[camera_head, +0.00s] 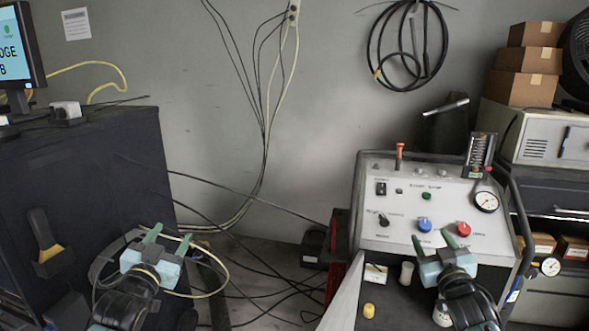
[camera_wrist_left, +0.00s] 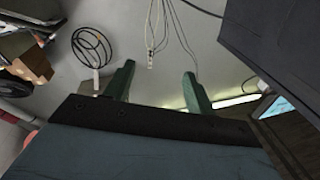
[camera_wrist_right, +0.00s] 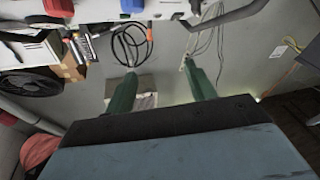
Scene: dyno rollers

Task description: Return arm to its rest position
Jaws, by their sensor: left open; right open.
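My left gripper (camera_head: 168,238) is at the lower left of the head view, beside the dark cabinet. Its two green fingers are apart with nothing between them; they also show in the left wrist view (camera_wrist_left: 157,85). My right gripper (camera_head: 432,242) is in front of the lower edge of the grey control panel (camera_head: 410,200). Its green fingers are apart and empty, also in the right wrist view (camera_wrist_right: 162,92). I cannot tell from the head view whether the right fingers touch the panel.
The panel carries a blue knob (camera_head: 424,224), a red knob (camera_head: 463,229) and a gauge (camera_head: 486,201). A dark cabinet (camera_head: 80,190) stands at the left with a monitor (camera_head: 18,50) above. Cables (camera_head: 255,200) hang and trail between cabinet and panel. Cardboard boxes (camera_head: 526,75) are stacked at the upper right.

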